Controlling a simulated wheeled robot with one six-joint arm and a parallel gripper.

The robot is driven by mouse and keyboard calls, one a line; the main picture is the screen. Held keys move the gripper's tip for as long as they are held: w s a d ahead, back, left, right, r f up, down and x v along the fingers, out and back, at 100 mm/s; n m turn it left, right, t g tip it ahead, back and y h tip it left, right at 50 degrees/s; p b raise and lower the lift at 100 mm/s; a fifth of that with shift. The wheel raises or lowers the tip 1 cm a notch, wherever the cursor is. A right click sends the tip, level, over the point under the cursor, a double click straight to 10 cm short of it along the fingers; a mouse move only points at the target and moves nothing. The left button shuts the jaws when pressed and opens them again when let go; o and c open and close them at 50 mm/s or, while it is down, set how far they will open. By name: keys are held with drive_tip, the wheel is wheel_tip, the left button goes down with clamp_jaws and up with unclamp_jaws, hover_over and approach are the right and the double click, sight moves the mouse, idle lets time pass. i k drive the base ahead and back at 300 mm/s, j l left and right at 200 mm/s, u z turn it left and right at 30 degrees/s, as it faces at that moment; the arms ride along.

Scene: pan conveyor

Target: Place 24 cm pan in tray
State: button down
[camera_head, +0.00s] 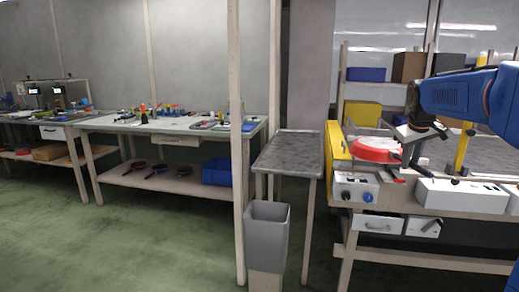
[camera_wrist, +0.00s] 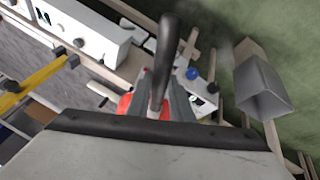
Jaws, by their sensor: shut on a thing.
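A red pan (camera_head: 376,150) is at the left end of the conveyor bench, beside a yellow side panel. In the wrist view only slivers of its red body show (camera_wrist: 125,102), because my gripper (camera_wrist: 160,100) and its housing cover the rest. The pan's black handle (camera_wrist: 166,55) stands up between my gripper's fingers, which are shut on it. In the head view my gripper (camera_head: 407,155) is at the pan's right side. I cannot tell whether the pan rests on the surface or hangs just above it. I cannot make out a clear tray.
A grey-topped table (camera_head: 288,153) stands left of the bench, with a grey bin (camera_head: 267,232) in front. White control boxes (camera_head: 461,195) line the bench's front edge. A yellow post (camera_head: 463,147) stands to the right. Several pans (camera_head: 156,170) lie on a far shelf.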

sight(296, 157)
drive_tip(key=i+u, duration=0.4)
drive_tip(key=i, duration=0.4)
drive_tip(key=i+l+u, duration=0.2)
drive_tip(key=i+u, duration=0.15)
drive_tip(key=i, duration=0.4)
